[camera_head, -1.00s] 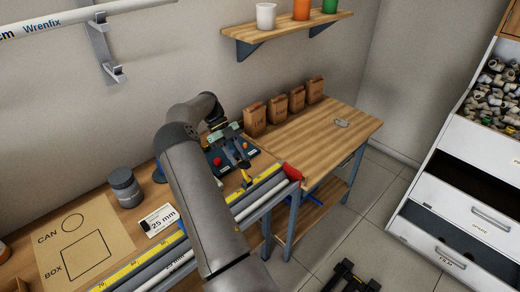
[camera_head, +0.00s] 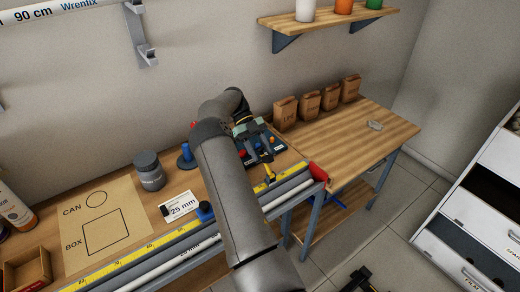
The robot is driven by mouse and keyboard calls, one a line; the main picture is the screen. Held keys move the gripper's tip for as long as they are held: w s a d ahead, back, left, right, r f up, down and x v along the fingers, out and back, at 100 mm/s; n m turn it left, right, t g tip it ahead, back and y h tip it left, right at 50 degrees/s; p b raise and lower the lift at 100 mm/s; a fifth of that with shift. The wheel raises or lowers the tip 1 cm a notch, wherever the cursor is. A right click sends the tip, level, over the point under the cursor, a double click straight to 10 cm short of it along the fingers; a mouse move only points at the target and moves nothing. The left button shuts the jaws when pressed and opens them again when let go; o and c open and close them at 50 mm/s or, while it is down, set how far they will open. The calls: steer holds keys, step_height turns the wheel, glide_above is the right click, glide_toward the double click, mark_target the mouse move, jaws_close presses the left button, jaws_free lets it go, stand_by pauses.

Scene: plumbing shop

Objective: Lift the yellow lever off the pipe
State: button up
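The yellow lever (camera_head: 269,173) shows small near the right end of the bench's front edge, beside the yellow measuring strip. The white pipe (camera_head: 292,190) lies along the front edge, partly hidden by my arm. At this size I cannot tell exactly how the lever meets the pipe. My gripper (camera_head: 258,156) is above the dark panel behind the lever, pointing down, apart from the lever. Its two dark fingers look spread, with nothing visible between them.
A dark panel (camera_head: 284,147) with coloured knobs lies under my gripper. A red end piece (camera_head: 318,172) stands right of the lever. A blue knob (camera_head: 205,212) is left of my arm. Brown bags (camera_head: 309,104) line the wall. The right bench top (camera_head: 350,130) is mostly clear.

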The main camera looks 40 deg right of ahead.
mark_target(266, 156)
steer(key=shift+r, duration=0.15)
steer(key=shift+r, duration=0.25)
step_height(266, 156, up, 3)
steer(key=shift+s+a+f+b, duration=0.1)
steer(key=shift+f+b, duration=0.05)
steer(key=shift+b, duration=0.5)
steer(key=s+a+r+b, duration=0.5)
steer(key=s+a+r, duration=0.2)
steer(key=s+r, duration=0.2)
steer(key=s, duration=0.2)
steer(key=shift+s+a+r, duration=0.25)
steer(key=shift+s+r, duration=0.05)
